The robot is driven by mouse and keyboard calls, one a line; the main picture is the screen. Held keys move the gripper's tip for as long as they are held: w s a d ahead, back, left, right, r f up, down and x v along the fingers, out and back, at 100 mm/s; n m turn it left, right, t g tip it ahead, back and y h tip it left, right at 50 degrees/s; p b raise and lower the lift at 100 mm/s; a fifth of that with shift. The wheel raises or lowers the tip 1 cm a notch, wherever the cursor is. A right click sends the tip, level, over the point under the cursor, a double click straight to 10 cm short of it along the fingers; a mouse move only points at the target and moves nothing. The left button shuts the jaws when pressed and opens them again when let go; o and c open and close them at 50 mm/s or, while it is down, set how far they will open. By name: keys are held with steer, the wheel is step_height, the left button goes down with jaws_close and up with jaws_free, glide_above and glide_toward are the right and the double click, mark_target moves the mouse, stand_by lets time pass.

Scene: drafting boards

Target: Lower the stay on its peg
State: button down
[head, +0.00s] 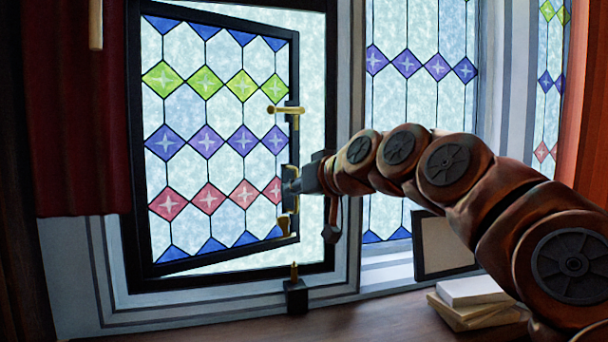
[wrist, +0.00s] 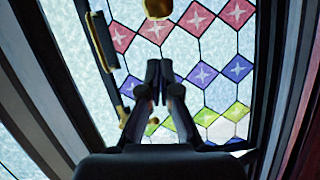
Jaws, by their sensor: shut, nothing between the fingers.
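A black-framed leaded window (head: 147,200) stands ajar, its free edge on the right. A brass handle (head: 287,110) sits high on that edge. Lower down, a dark bar with brass fittings (head: 287,224), apparently the stay, is partly hidden by my gripper. In the wrist view a dark bar with brass ends (wrist: 102,42) is at left and a brass knob (wrist: 157,8) at top. A peg (head: 294,271) rises from a black block (head: 296,296) on the sill, with no stay on it. My gripper (head: 290,187) is shut and empty, in front of the window's lower right edge (wrist: 160,72).
A red curtain (head: 75,120) hangs at left. A dark weight-like piece (head: 331,233) hangs below my wrist. A framed panel (head: 443,245) and stacked books (head: 470,300) stand on the sill at right. The sill left of the block is clear.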

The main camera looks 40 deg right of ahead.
steer(key=shift+s+a+f+p, duration=0.2)
steer(key=shift+f+p, duration=0.1)
steer(key=shift+f, duration=0.5)
steer(key=shift+s+a+f+p, duration=0.15)
steer(key=shift+f+p, duration=0.1)
steer(key=shift+f, duration=0.55)
steer(key=shift+w, duration=0.1)
steer(key=shift+f, duration=0.1)
